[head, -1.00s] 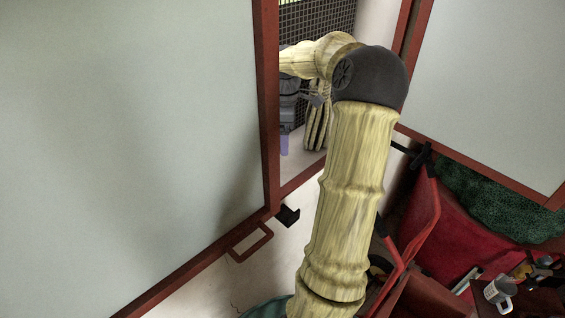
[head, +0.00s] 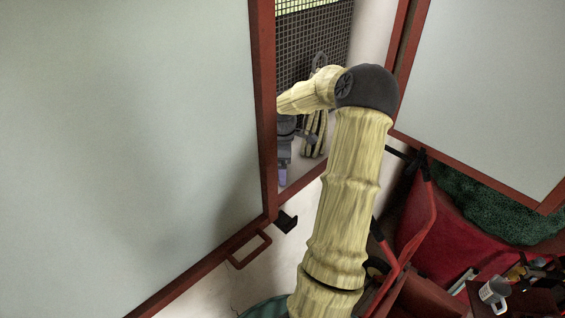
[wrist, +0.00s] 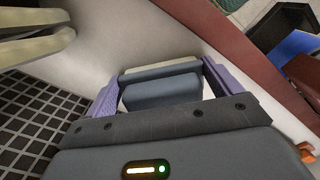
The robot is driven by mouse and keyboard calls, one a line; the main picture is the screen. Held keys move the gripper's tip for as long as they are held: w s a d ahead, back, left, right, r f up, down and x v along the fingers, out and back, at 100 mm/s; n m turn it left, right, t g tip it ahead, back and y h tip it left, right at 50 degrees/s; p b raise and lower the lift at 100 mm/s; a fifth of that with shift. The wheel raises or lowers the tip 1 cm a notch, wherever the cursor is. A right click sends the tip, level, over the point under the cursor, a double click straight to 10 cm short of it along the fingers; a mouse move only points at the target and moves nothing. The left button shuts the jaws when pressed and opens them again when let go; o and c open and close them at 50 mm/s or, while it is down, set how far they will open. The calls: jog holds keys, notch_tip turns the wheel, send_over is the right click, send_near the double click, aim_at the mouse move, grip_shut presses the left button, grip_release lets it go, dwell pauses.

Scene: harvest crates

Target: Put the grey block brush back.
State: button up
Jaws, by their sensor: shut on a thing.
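The grey block brush (wrist: 160,92), a dark grey block with a cream strip along its far edge, lies between the two purple fingers of my gripper (wrist: 160,87) in the wrist view. My gripper is shut on it. A pale wall or surface lies just beyond it. In the head view my gripper (head: 283,172) shows in the gap right of the large pale panel, in front of the black grid. One purple fingertip shows there; the brush cannot be made out in that view. The place where the brush belongs is not clear in these frames.
The red-framed pale panel (head: 130,130) stands close left of my gripper, with a handle (head: 249,249) low on it. The black grid (head: 315,40) is behind. A second panel (head: 480,90), a red chair-like frame (head: 410,230) and a mug (head: 493,292) are to the right.

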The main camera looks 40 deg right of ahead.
jog(key=o, duration=0.6)
notch_tip(320, 180, up, 12)
jog(key=b, duration=0.3)
dwell(1.0)
